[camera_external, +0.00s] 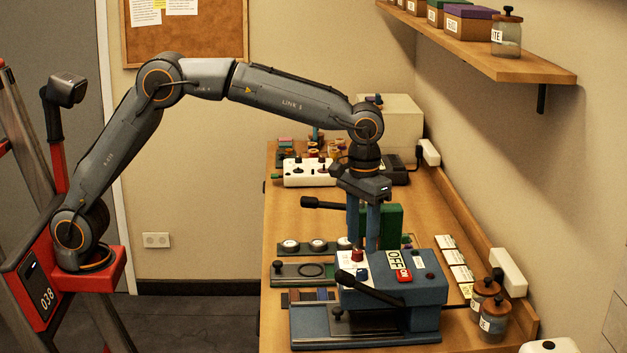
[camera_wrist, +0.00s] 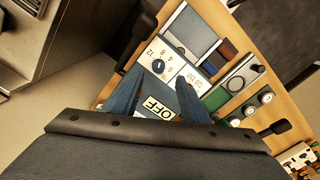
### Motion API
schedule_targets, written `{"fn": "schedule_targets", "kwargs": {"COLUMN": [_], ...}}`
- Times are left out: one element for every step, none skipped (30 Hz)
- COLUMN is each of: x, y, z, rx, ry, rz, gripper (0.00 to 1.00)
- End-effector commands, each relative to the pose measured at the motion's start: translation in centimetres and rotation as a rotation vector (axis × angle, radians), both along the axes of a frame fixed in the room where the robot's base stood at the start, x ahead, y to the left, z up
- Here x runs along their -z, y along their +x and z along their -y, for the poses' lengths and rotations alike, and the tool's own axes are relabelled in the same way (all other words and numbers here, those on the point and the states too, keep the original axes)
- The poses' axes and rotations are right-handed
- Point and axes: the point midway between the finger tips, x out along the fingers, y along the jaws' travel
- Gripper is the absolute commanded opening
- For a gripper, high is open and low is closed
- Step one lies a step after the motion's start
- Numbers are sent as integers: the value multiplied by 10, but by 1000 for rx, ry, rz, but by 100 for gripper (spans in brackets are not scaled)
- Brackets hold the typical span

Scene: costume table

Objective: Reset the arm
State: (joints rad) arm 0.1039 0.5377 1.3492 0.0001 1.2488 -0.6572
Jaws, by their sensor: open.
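My gripper (camera_external: 362,238) points straight down over the workbench, its two blue fingers apart with nothing visible between them. The arm reaches from its red base at left, up and across to the bench. Below and beside the fingers is a blue machine (camera_external: 425,318) with a dark lever, a red knob and OFF and ON labels. In the wrist view the fingers (camera_wrist: 158,78) spread over this machine's pale panel (camera_wrist: 168,58), which has a dial and an OFF label. Whether the fingertips touch the panel cannot be told.
A green machine (camera_external: 383,222) with a lever stands just behind the fingers. Jars (camera_external: 493,318) stand at the bench's right edge. A white switch box (camera_external: 306,173) and small items lie farther back. A shelf (camera_external: 480,58) hangs at upper right. The air left of the bench is free.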

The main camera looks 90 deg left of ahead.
Motion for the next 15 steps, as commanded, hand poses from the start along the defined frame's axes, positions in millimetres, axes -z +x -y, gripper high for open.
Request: {"fn": "schedule_targets", "kwargs": {"x": [5,8,15,21,27,36,43,50,60,67,74,83,90,97,106], "y": [-7,-12,-21,-29,-37,-50,-61,-71,-86,-97,-109,-125,-138,-151,-168], "z": [-3,-5,-9,-12,-16,-20,-24,-27,-31,-34,-37,-41,-44,-47,-50], "rx": [13,24,44,62,81,109,130,153,183,205,227,256,278,300,330], "ry": [0,0,0,0,0,1,1,2,2,4,5,8,8,11,13], "rz": [0,4,6,9,13,20,26,30,37,42,47,54,58,64,71], "gripper": [41,41,41,41,41,41,41,41,41,41,41,41,41,41,41]}}
